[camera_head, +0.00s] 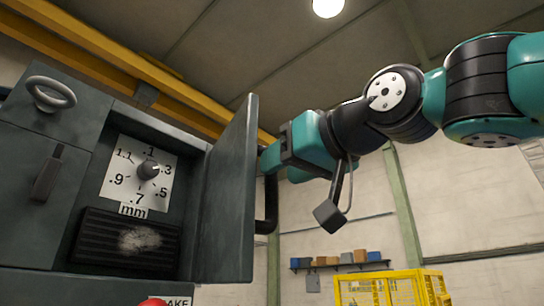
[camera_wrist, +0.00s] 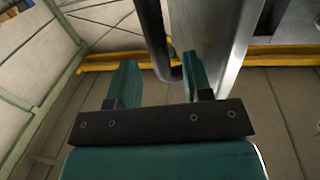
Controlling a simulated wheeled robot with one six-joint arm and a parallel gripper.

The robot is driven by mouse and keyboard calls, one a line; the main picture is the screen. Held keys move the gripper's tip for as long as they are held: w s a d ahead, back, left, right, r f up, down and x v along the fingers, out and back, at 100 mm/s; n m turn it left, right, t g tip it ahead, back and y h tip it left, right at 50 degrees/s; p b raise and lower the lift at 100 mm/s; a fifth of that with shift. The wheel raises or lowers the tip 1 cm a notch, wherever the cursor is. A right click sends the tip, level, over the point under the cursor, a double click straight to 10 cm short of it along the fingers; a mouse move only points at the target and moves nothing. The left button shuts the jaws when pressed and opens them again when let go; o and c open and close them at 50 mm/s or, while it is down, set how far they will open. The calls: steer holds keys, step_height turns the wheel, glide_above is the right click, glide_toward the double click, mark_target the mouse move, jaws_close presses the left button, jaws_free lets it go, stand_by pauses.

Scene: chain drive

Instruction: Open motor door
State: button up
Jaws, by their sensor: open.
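The motor door (camera_head: 226,195) is a grey panel standing swung open to the right of the dark cabinet, showing a recess behind it. Its black bar handle (camera_head: 268,207) sticks out on the door's far side, and it also shows in the wrist view (camera_wrist: 154,35). My gripper (camera_head: 270,157) is at the far side of the door, partly hidden by it, at the handle's upper part. In the wrist view my gripper (camera_wrist: 161,80) has its teal fingers apart, with the handle between them in the picture. I cannot tell whether they touch it.
Inside the recess are a dial knob (camera_head: 147,171) on a white "mm" scale and a dark vent (camera_head: 125,243). A round handle (camera_head: 52,94) sits on the cabinet's upper left. A red button (camera_head: 153,302) is below. A yellow cage (camera_head: 392,289) stands behind.

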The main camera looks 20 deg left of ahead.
mark_target(272, 222)
steer(key=shift+p+x, duration=0.6)
steer(key=shift+x, duration=1.1)
jaws_close()
